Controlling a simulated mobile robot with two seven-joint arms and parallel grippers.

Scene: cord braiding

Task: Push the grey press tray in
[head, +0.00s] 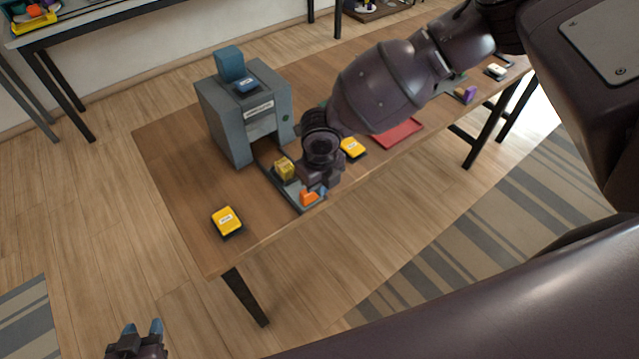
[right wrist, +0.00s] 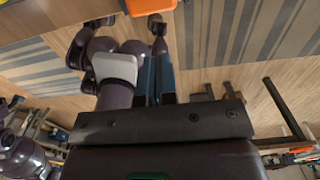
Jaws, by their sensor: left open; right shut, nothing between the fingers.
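The grey press (head: 245,110) stands at the left end of the wooden table. Its grey press tray (head: 290,194) sticks out of the front, with a yellow block (head: 284,168) on it and an orange piece (head: 308,198) at its outer end. My right gripper (head: 321,192) is shut and empty, close beside the orange piece; I cannot tell whether they touch. In the right wrist view its blue fingers (right wrist: 157,76) are together, and an orange piece (right wrist: 150,6) shows at the top edge. My left gripper (head: 140,333) is open and empty, low and off the table.
A red tray (head: 400,132) lies further right. My right arm hides part of the table. The table's front edge runs just beyond the tray's end.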

